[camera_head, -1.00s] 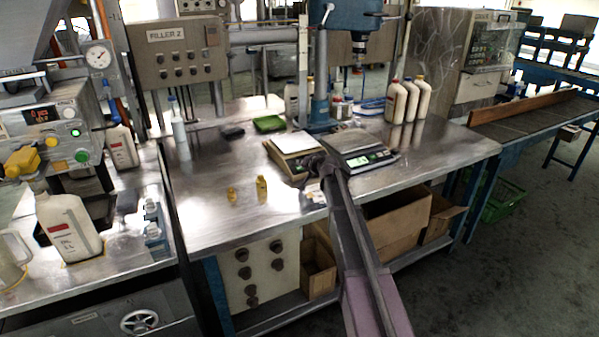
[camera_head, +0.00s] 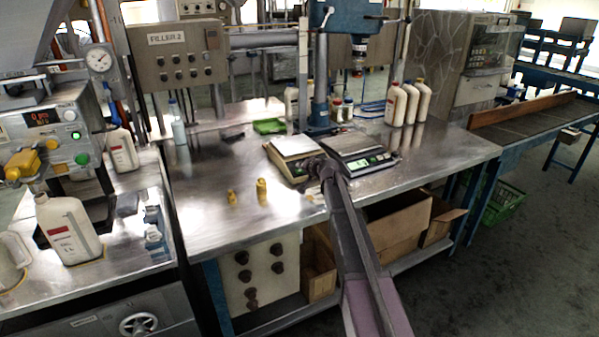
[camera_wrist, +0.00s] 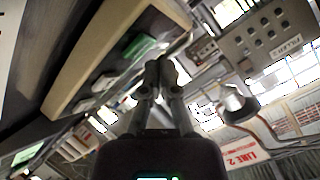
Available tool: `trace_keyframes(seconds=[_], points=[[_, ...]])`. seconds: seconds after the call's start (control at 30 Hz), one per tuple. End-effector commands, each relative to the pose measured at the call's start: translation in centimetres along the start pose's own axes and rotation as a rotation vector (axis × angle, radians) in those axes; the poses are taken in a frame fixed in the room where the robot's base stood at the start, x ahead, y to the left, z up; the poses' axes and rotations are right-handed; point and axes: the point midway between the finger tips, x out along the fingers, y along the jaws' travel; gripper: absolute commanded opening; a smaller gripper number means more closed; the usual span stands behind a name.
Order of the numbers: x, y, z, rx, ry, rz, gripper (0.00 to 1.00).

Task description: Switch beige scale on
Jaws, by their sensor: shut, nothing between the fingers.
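The beige scale (camera_head: 284,165) stands on the metal workbench, with a pale weighing plate (camera_head: 293,145) on top. My gripper (camera_head: 314,163) is shut and empty at the scale's right front corner; I cannot tell whether it touches. In the wrist view my shut fingertips (camera_wrist: 160,70) lie just beside a long beige body (camera_wrist: 95,50), which looks like the scale's edge. A darker scale (camera_head: 350,143) with a lit green display (camera_head: 366,161) stands close to the right.
Two small yellow items (camera_head: 261,191) stand in front of the scale. A green tray (camera_head: 269,126) lies behind it. The blue press column (camera_head: 319,80) rises behind the scales. White bottles (camera_head: 411,100) stand at the back right. The workbench's left front (camera_head: 205,220) is clear.

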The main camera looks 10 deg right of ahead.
Motion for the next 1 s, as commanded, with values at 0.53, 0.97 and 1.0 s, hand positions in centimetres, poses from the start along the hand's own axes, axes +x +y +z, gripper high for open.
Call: trace_keyframes(seconds=[0.53,0.97,1.0], points=[[0.21,0.16,0.17,0.000,0.000,0.000,0.00],[0.67,0.34,0.52,0.000,-0.001,-0.001,0.00],[0.67,0.34,0.52,0.000,-0.001,-0.001,0.00]])
